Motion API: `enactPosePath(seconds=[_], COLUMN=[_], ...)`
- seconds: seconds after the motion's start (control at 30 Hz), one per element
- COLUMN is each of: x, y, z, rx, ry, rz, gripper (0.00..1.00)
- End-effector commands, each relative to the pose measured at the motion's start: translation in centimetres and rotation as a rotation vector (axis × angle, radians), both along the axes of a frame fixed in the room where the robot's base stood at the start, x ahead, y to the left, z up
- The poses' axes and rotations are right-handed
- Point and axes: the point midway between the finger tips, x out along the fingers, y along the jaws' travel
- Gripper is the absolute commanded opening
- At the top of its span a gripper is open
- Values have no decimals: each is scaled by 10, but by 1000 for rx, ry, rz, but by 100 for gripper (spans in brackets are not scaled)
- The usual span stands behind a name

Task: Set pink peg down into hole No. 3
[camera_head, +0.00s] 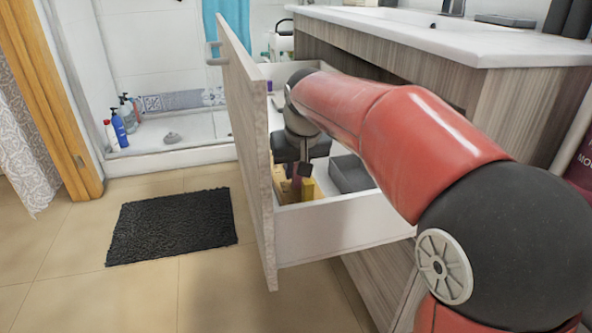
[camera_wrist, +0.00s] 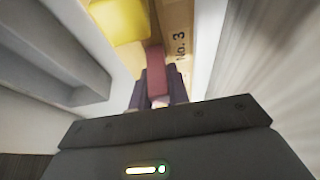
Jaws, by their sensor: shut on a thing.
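The pink peg (camera_wrist: 156,72) stands out between my fingertips in the wrist view, looking dull maroon. My gripper (camera_wrist: 158,98) is shut on it. In the head view my gripper (camera_head: 299,166) points down into the open drawer (camera_head: 335,228), and the peg (camera_head: 296,184) is a small dark strip under it. The light wooden block (camera_wrist: 177,18) carries the label "No. 3", right beside the peg in the wrist view. The hole itself is hidden, and I cannot tell whether the peg's lower end is in it.
A yellow object (camera_wrist: 118,22) is close to the peg; it also shows in the drawer in the head view (camera_head: 308,190). A dark grey box (camera_head: 350,174) stands to its right. The tall drawer front (camera_head: 247,150) and white side walls hem in my gripper closely.

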Motion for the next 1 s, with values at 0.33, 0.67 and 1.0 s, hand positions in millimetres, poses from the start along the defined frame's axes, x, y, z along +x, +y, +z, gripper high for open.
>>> enactPosePath(seconds=[0.33,0.67,1.0], x=[0,0,-12], y=[0,0,-3], z=[-2,-2,37], rx=[0,0,3], ry=[-1,-1,-6], rz=[0,0,0], gripper=[25,39,39])
